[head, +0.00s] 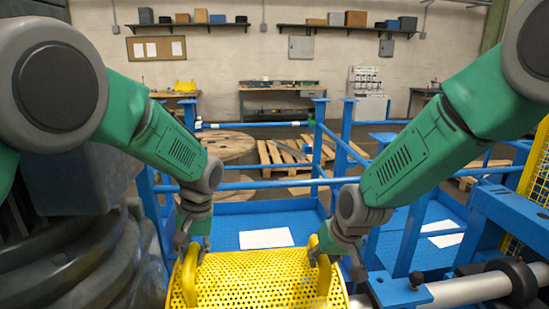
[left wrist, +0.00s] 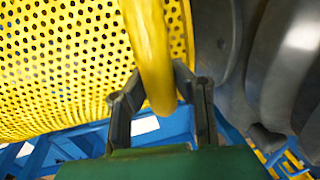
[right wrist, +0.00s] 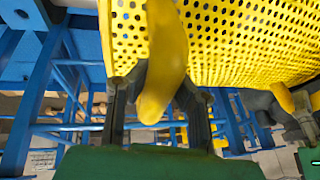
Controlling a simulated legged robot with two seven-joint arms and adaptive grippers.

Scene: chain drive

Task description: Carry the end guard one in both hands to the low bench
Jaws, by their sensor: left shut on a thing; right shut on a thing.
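The yellow perforated end guard (head: 255,283) is at the bottom middle of the head view, with a curved handle on each side. My left gripper (head: 190,246) is shut on its left handle; the left wrist view shows the fingers (left wrist: 160,100) on either side of the yellow handle (left wrist: 150,50). My right gripper (head: 333,256) is shut on its right handle; the right wrist view shows that handle (right wrist: 165,55) between the fingers (right wrist: 155,95). The guard's lower edge is cut off in the head view. I cannot tell which bench in the background is the low one.
Blue railings (head: 335,150) and a blue platform (head: 225,228) lie beyond the guard. Dark rounded machinery (head: 90,260) is close on the left. A metal shaft (head: 475,288) is on the right. Wooden pallets (head: 290,155), a cable reel (head: 228,146) and a workbench (head: 282,88) stand farther back.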

